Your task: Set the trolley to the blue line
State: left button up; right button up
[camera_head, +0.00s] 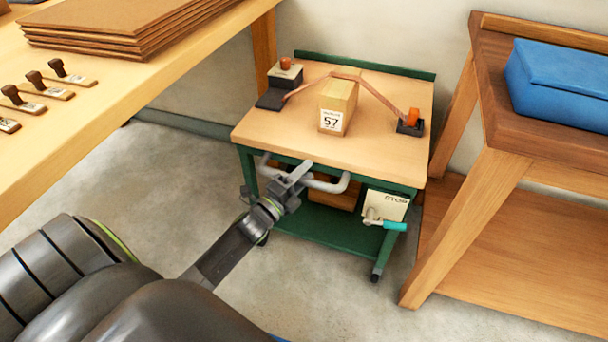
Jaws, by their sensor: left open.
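The trolley (385,93) has a green frame and a pale wooden top, and stands between two benches. Its grey bar handle (330,186) sticks out from the near side. My left gripper (298,174) is at the left half of this handle with its jaws open; I cannot tell whether the bar lies between the fingers. A small patch of blue (279,339) shows at the bottom edge behind my arm; I cannot tell whether it is the blue line. My right gripper is not in view.
A block marked 57 (338,105) sits under a strap on the trolley top. A teal-handled lever (394,226) and a card (386,204) are at its near right. The left bench (150,95) and right bench (505,130) flank it closely. Grey floor (320,295) is clear in front.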

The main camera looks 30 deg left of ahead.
pick_arm(q)
jog(key=shift+w, duration=0.1)
grip_shut()
dwell(0.4)
